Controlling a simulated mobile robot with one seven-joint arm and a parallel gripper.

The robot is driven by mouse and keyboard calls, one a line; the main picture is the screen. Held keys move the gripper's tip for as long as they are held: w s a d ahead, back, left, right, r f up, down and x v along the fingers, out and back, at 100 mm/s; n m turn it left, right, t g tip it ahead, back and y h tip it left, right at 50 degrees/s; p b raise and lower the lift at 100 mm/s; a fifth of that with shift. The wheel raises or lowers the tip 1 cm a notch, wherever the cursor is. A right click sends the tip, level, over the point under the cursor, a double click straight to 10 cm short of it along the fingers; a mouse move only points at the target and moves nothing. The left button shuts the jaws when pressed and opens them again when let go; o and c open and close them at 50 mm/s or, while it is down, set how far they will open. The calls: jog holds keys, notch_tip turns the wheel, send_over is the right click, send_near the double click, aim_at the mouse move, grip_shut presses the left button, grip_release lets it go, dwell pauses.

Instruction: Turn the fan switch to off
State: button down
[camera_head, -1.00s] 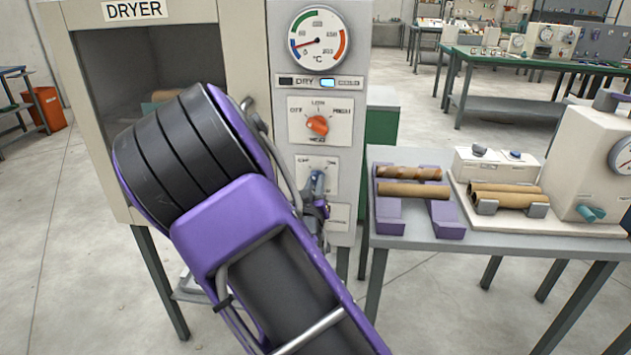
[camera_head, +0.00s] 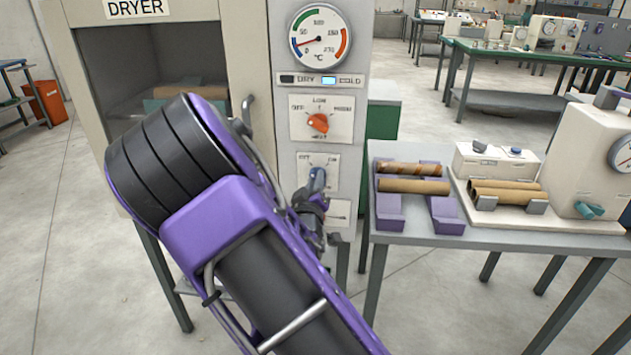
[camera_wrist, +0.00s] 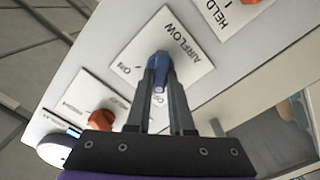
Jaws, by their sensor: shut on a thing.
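The fan switch is a blue knob (camera_head: 317,180) on a white plate low on the dryer's front panel. In the wrist view the blue knob (camera_wrist: 160,66) sits on a plate marked AIRFLOW, with ON to the left and a partly covered OFF label near the fingers. A pale mark shows on the knob's end between the fingers, towards OFF. My gripper (camera_wrist: 159,88) is shut on the knob, one finger on each side. In the head view my gripper (camera_head: 312,200) is partly hidden by my arm.
An orange heat knob (camera_head: 318,123) and a round dial (camera_head: 319,36) are above the switch. The open dryer chamber (camera_head: 130,65) is to the left. A grey table (camera_head: 400,232) with tubes on purple supports stands close on the right.

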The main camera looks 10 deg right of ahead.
jog(key=c, duration=0.8)
grip_release()
jog(key=shift+s, duration=0.1)
jog(key=p+v, duration=0.7)
jog(key=v, duration=1)
jog(key=shift+p, duration=0.3)
